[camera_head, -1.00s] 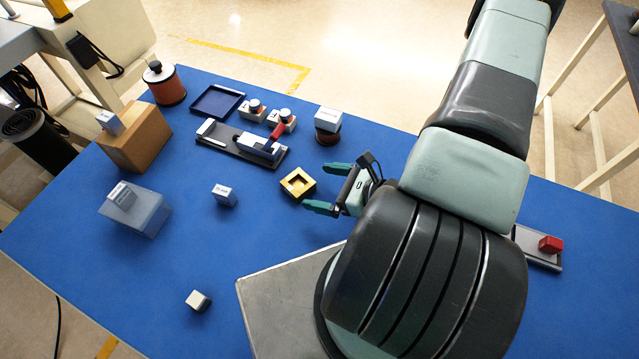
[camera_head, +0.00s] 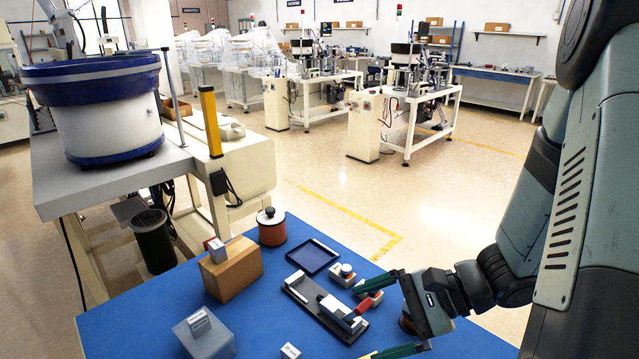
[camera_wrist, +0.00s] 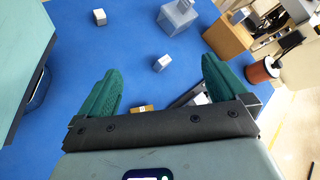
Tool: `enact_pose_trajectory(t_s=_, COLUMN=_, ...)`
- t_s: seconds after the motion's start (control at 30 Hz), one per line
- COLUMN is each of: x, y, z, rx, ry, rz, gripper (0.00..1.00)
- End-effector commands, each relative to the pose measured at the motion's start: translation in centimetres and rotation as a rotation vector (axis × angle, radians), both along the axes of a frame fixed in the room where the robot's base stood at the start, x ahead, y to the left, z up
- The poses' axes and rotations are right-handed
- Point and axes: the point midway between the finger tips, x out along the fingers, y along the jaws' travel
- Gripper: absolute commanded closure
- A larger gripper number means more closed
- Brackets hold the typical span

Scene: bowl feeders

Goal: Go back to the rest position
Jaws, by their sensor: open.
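My gripper (camera_head: 388,318) is at the lower right of the head view, with its two green fingers spread apart. In the head view the gripper is over the right part of the blue table (camera_head: 262,310). The front of the table is out of the frame.
A cardboard-brown box (camera_head: 232,270), a grey translucent box (camera_head: 205,338), a red spool (camera_head: 271,230), a dark blue tray (camera_head: 312,257) and a slide fixture (camera_head: 318,305) stand on the table. A bowl feeder (camera_head: 95,100) is at the left.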

Motion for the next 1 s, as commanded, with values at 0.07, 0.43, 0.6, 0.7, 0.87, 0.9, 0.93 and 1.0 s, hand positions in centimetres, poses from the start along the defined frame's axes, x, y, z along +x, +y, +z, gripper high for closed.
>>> enact_pose_trajectory(t_s=0.07, x=-0.7, y=0.9, z=2.7, rx=-0.101, ry=-0.084, rz=0.150, gripper=0.00)
enact_pose_trajectory(t_s=0.43, x=-4.6, y=1.8, z=12.6, rx=-0.640, ry=-0.480, rz=0.716, gripper=0.00)
enact_pose_trajectory(t_s=0.6, x=-5.9, y=1.2, z=17.7, rx=-0.923, ry=-0.705, rz=0.881, gripper=0.00)
enact_pose_trajectory(t_s=0.7, x=-6.6, y=0.8, z=20.7, rx=-1.079, ry=-0.834, rz=0.937, gripper=0.00)
enact_pose_trajectory(t_s=0.87, x=-8.8, y=-0.8, z=22.4, rx=-1.173, ry=-0.885, rz=0.831, gripper=0.00)
enact_pose_trajectory(t_s=0.9, x=-9.2, y=-1.1, z=22.6, rx=-1.183, ry=-0.889, rz=0.809, gripper=0.00)
enact_pose_trajectory(t_s=0.93, x=-9.4, y=-1.2, z=22.7, rx=-1.188, ry=-0.893, rz=0.794, gripper=0.00)
enact_pose_trajectory(t_s=1.0, x=-9.4, y=-1.2, z=22.7, rx=-1.188, ry=-0.893, rz=0.794, gripper=0.00)
